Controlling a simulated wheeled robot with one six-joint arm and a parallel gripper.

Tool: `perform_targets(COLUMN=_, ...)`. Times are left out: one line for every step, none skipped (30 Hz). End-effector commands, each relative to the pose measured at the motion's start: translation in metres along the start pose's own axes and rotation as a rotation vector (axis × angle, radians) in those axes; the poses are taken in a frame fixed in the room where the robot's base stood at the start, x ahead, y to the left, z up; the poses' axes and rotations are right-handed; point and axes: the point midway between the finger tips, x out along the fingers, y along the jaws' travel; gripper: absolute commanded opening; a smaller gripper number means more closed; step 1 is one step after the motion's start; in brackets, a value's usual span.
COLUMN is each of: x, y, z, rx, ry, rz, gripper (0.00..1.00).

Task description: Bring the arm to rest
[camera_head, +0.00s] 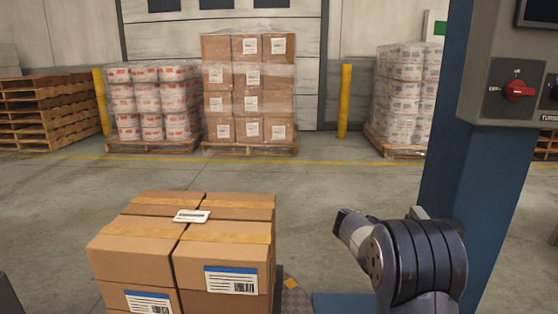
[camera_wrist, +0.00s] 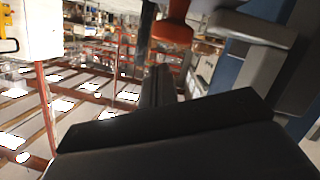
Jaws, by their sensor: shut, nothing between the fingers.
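My arm (camera_head: 420,260) shows at the lower right in the head view, folded, with its pale link (camera_head: 357,232) pointing up and left in front of the blue post. My gripper (camera_wrist: 160,82) shows in the wrist view as dark fingers above a broad black body. It is shut and empty. I cannot make it out clearly in the head view. Nothing is seen touching the fingers.
A blue post (camera_head: 474,190) carries a grey panel with a red switch (camera_head: 518,91). Stacked cartons (camera_head: 137,252) with a small white device (camera_head: 191,216) on top stand in front. Wrapped pallet loads (camera_head: 248,88) and yellow bollards (camera_head: 344,102) stand behind. The floor (camera_head: 330,195) between is clear.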

Motion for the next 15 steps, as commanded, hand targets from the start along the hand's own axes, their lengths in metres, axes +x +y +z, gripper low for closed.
perform_targets(x=0.0, y=-0.006, z=0.01, rx=-0.003, ry=0.0, rz=0.0, gripper=0.0)
perform_targets(x=0.0, y=-0.008, z=0.013, rx=-0.003, ry=0.0, rz=0.0, gripper=0.0)
perform_targets(x=0.0, y=-0.011, z=0.017, rx=-0.002, ry=-0.001, rz=0.0, gripper=0.0)
perform_targets(x=0.0, y=-0.012, z=0.019, rx=-0.002, ry=-0.001, rz=0.001, gripper=0.0)
perform_targets(x=0.0, y=-0.013, z=0.021, rx=-0.002, ry=-0.002, rz=0.001, gripper=0.0)
perform_targets(x=0.0, y=-0.014, z=0.023, rx=-0.002, ry=-0.002, rz=0.001, gripper=0.0)
perform_targets(x=-0.001, y=-0.013, z=0.022, rx=-0.001, ry=-0.002, rz=0.001, gripper=0.0)
perform_targets(x=-0.001, y=-0.01, z=0.02, rx=-0.001, ry=-0.003, rz=0.001, gripper=0.0)
perform_targets(x=-0.001, y=-0.009, z=0.021, rx=-0.002, ry=-0.003, rz=0.001, gripper=0.0)
perform_targets(x=-0.001, y=-0.009, z=0.021, rx=-0.002, ry=-0.004, rz=0.001, gripper=0.0)
perform_targets(x=-0.001, y=-0.008, z=0.021, rx=-0.002, ry=-0.004, rz=0.002, gripper=0.0)
perform_targets(x=-0.001, y=-0.008, z=0.021, rx=-0.002, ry=-0.004, rz=0.002, gripper=0.0)
perform_targets(x=-0.001, y=-0.008, z=0.021, rx=-0.002, ry=-0.004, rz=0.001, gripper=0.0)
perform_targets(x=-0.001, y=-0.008, z=0.021, rx=-0.002, ry=-0.004, rz=0.001, gripper=0.0)
perform_targets(x=-0.001, y=-0.008, z=0.021, rx=-0.002, ry=-0.003, rz=0.001, gripper=0.0)
